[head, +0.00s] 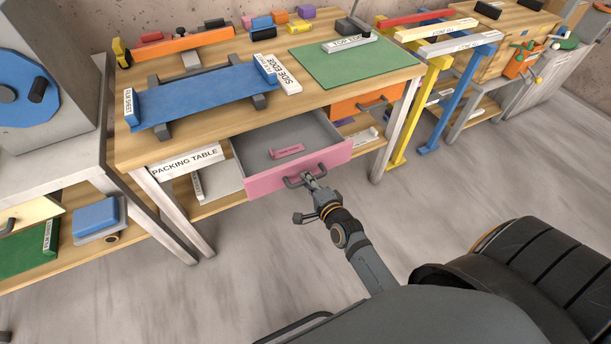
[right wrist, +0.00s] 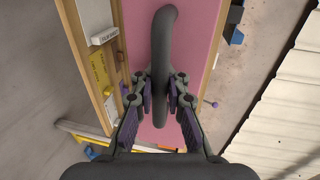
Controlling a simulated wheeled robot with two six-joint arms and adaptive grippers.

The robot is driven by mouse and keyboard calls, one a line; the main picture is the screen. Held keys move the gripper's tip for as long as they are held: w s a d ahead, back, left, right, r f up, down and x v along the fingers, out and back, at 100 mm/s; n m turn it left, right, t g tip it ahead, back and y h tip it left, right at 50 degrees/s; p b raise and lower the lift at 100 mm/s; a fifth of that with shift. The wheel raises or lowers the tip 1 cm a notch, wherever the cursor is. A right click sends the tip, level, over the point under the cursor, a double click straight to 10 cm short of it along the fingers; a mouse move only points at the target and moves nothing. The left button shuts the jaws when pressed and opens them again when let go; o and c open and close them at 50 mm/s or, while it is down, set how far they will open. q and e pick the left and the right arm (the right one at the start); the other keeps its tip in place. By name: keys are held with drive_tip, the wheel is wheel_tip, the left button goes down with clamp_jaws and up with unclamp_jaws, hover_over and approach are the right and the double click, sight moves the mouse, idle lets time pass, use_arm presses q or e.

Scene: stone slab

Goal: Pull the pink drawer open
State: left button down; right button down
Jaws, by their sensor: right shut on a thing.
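The pink drawer (head: 291,178) is pulled part way out from under the packing table, and its grey inside shows. A small pink labelled block (head: 287,151) lies inside it. A dark bar handle (head: 305,176) is on the drawer's pink front. My right gripper (head: 310,180) is at the handle, shut on it. In the right wrist view the dark curved handle (right wrist: 163,50) runs between the fingers of the gripper (right wrist: 160,95), with the pink drawer front (right wrist: 196,40) behind it. My left gripper is not in view.
The packing table (head: 190,139) carries a blue sheet (head: 200,95), a green mat (head: 355,62) and several small blocks. An orange drawer (head: 365,100) is right of the pink one. Yellow (head: 412,115) and blue (head: 460,95) stands are further right. Floor in front is clear.

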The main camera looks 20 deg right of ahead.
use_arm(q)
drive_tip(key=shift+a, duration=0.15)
use_arm(e)
drive_tip(key=shift+r, duration=0.1)
drive_tip(key=c, duration=1.4)
unclamp_jaws()
drive_tip(key=shift+o, duration=0.2)
drive_tip(key=shift+s, duration=0.1)
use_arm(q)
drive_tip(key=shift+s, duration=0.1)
use_arm(e)
drive_tip(key=v, duration=0.7)
drive_tip(key=shift+s, duration=0.25)
